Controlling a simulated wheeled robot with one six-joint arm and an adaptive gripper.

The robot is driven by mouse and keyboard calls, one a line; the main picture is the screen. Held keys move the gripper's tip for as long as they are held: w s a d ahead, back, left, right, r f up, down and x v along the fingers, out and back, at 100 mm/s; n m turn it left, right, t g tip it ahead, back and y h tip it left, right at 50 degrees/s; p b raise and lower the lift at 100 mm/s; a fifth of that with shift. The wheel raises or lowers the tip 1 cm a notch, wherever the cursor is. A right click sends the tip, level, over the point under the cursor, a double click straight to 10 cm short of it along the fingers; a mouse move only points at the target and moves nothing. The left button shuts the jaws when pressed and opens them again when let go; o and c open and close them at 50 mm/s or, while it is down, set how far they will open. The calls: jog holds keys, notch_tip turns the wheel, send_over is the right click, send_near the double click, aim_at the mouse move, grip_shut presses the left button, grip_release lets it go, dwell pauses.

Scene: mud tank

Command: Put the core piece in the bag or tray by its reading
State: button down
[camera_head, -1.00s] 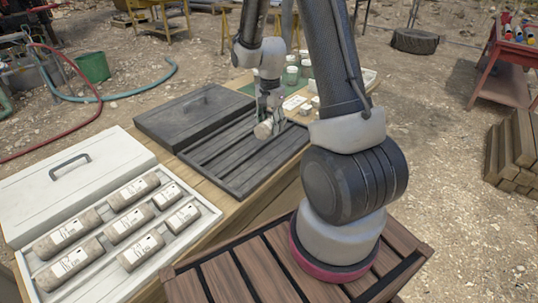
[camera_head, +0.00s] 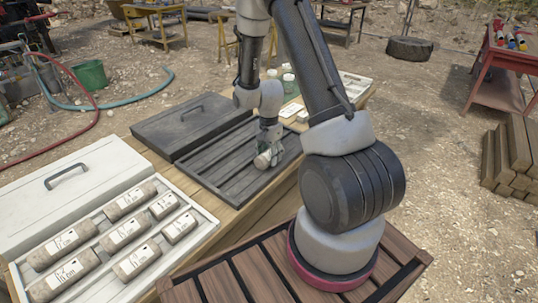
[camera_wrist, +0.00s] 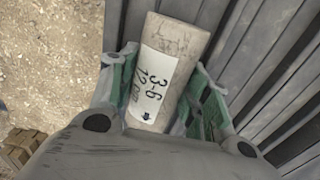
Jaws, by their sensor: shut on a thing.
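My gripper (camera_head: 266,156) is shut on a core piece (camera_head: 262,161) over the dark slotted tray (camera_head: 207,177). In the wrist view the core piece (camera_wrist: 168,82) lies between the two green-padded fingers. Its white label reads "3-6" and what looks like "12 cm", with a dark arrow. The dark tray's slots (camera_wrist: 240,55) run below it and look empty. I cannot tell whether the piece touches the tray. A white tray (camera_head: 205,226) at left holds several labelled core pieces, its lid with a dark handle behind it. No bag can be made out.
The dark tray's lid (camera_head: 190,124) lies behind it on the wooden table (camera_head: 238,214). Several small jars (camera_head: 289,82) stand beyond my gripper, partly hidden by my arm. A red stand (camera_head: 497,85) and stacked timber (camera_head: 510,155) are at right.

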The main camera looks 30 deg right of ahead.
jog(key=c, duration=0.7)
grip_release()
jog(key=shift+f, duration=0.1)
notch_tip(320, 180, up, 12)
notch_tip(320, 180, up, 16)
jog(key=f+n+t, duration=0.1)
jog(key=n+t, duration=0.1)
jog(key=n, duration=0.4)
send_over(269, 150)
jog(key=s+a, duration=0.3)
jog(key=s, duration=0.5)
jog(key=s+a+r+n+t, duration=0.1)
jog(key=s+r+n, duration=0.3)
jog(key=s, duration=0.4)
jog(key=s+a+r+n+t, duration=0.1)
jog(key=s+r+n, duration=0.3)
jog(key=s, duration=0.4)
jog(key=shift+a+r, duration=0.15)
jog(key=shift+r, duration=0.15)
